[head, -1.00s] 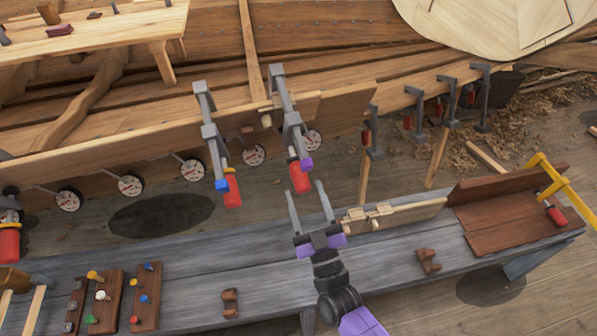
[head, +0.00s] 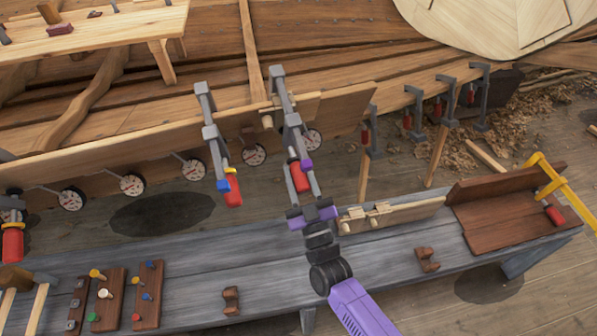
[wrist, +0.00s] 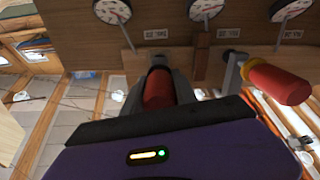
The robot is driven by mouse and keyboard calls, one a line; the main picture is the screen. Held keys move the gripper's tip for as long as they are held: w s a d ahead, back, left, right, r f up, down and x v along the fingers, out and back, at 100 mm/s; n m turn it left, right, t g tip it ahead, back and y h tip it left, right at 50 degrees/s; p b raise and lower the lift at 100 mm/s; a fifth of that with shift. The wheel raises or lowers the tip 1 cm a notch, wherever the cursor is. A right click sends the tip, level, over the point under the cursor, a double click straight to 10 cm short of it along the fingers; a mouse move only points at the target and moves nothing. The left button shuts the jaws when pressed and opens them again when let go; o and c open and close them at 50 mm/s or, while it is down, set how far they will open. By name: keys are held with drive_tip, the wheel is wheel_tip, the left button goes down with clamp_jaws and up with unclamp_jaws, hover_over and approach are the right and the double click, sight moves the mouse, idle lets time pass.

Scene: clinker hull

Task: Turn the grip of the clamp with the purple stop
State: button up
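The clamp with the purple stop (head: 307,164) hangs on the hull plank, its red grip (head: 299,178) pointing down. My gripper (head: 300,184) has come up from below, with its fingers on both sides of this grip. In the wrist view the red grip (wrist: 158,90) stands between the two fingers, which look spread around it; whether they touch it I cannot tell. The purple stop is not visible in the wrist view.
A neighbouring clamp with a blue stop (head: 223,185) and a red grip (head: 233,198) hangs close to the left. Round dials (head: 254,154) line the plank. The grey bench (head: 190,262) lies below, with a wooden jig (head: 395,215) near my gripper.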

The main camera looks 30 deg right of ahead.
clamp_jaws()
drive_tip(key=shift+f+m+b, duration=0.1)
drive_tip(key=shift+m+b, duration=0.2)
drive_tip(key=shift+f+m+b, duration=0.1)
drive_tip(key=shift+m+b, duration=0.35)
drive_tip(key=shift+m, duration=0.15)
drive_tip(key=m+b, duration=0.4)
drive_tip(key=m, duration=0.2)
drive_tip(key=m+b, duration=0.3)
drive_tip(key=m, duration=0.1)
drive_tip(key=shift+m, duration=0.4)
drive_tip(key=shift+m+b, duration=0.9)
drive_tip(key=shift+m, duration=0.9)
drive_tip(key=o, duration=1.1)
unclamp_jaws()
